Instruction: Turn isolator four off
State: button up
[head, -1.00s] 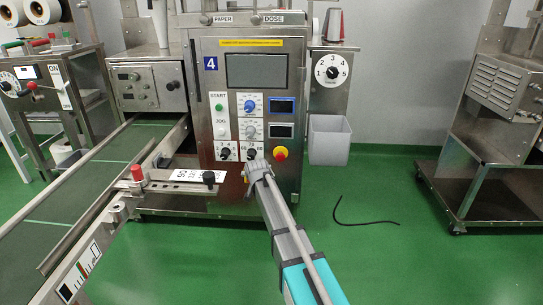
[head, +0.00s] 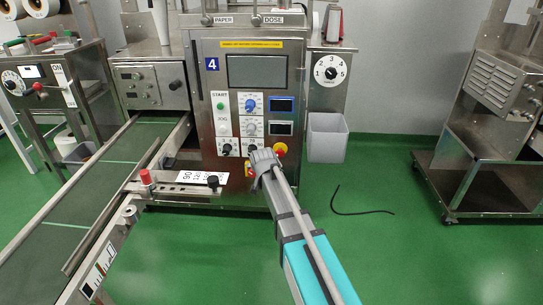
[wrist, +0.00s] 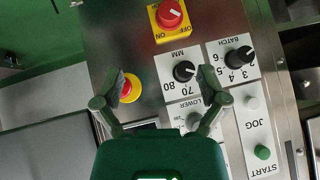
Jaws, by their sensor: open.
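Machine four carries a blue "4" label (head: 211,64) on its steel front. Its isolator, a red rotary knob on a yellow ON/OFF plate (wrist: 171,18), is at the top of the wrist view. In the head view a sliver of the yellow plate (head: 248,170) shows low on the panel, mostly hidden by my gripper (head: 264,158). I cannot tell surely whether the knob points to ON or OFF. In the wrist view my gripper (wrist: 162,74) is open and empty, its fingers spread before the panel below the isolator, apart from the knob.
A red emergency button on yellow (wrist: 128,88) is by one finger. Black MM (wrist: 184,71) and BATCH (wrist: 238,57) knobs are by the other. A conveyor (head: 95,180) runs at left. A grey bin (head: 327,138) hangs at right. A black cable (head: 362,210) lies on the green floor.

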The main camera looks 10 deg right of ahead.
jog(key=s+d+r+g+p, duration=0.2)
jog(key=s+d+r+p, duration=0.1)
jog(key=s+r+p, duration=0.5)
jog(key=shift+d+r+n+h+p, duration=0.35)
jog(key=shift+r+p, duration=0.3)
jog(key=shift+p, duration=0.8)
jog(key=s+d+f+n+g, duration=0.1)
jog(key=s+d+g, duration=0.2)
jog(key=s, duration=0.8)
jog(key=s+d+f+n+g, duration=0.1)
jog(key=s+d+n+g, duration=0.2)
jog(key=s, duration=0.9)
notch_tip(320, 180, up, 29)
jog(key=m+p, duration=0.1)
jog(key=p, duration=2.8)
jog(key=shift+w+g+p, duration=0.25)
jog(key=shift+g+p, duration=0.05)
jog(key=shift+m, duration=0.25)
